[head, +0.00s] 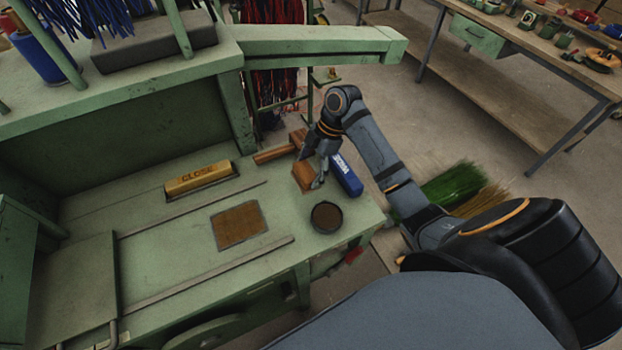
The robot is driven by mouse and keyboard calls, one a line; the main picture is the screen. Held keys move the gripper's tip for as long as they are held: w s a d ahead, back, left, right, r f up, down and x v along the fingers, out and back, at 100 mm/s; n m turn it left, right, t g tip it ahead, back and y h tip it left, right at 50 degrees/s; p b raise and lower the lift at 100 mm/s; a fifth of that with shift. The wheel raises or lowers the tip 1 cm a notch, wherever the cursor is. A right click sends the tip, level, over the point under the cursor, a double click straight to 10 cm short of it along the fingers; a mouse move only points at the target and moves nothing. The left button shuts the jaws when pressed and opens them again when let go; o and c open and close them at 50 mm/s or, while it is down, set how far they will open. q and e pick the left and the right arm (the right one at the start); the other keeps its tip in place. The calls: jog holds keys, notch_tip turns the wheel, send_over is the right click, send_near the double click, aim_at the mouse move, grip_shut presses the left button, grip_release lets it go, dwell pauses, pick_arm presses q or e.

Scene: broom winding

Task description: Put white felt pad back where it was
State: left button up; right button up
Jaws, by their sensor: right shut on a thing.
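I cannot make out a white felt pad anywhere in the head view. My right gripper (314,168) reaches down over the right end of the green machine bench. It is shut on a brown block (303,177), with one finger on its right side and the other at its far side. I cannot tell whether the block touches the bench. My left gripper is not in view.
A dark round cup (326,216) stands in front. A brown square patch (239,224) and a yellow "CLOSE" bar (198,179) are on the green bench (160,250).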

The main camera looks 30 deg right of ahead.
aim_at(311, 176)
jog(key=shift+w+d+f, duration=0.25)
jog(key=shift+w+f, duration=0.05)
jog(key=shift+f, duration=0.2)
jog(key=f, duration=0.1)
jog(key=f+p, duration=0.1)
jog(key=f, duration=0.1)
jog(key=shift+w+d+f+p, duration=0.15)
jog(key=shift+w+d+p, duration=0.05)
jog(key=shift+p, duration=0.1)
jog(key=shift+f, duration=0.2)
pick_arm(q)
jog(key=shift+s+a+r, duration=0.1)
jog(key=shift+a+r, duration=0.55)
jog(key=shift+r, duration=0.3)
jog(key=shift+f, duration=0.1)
pick_arm(e)
jog(key=shift+f, duration=0.1)
jog(key=o, duration=1.1)
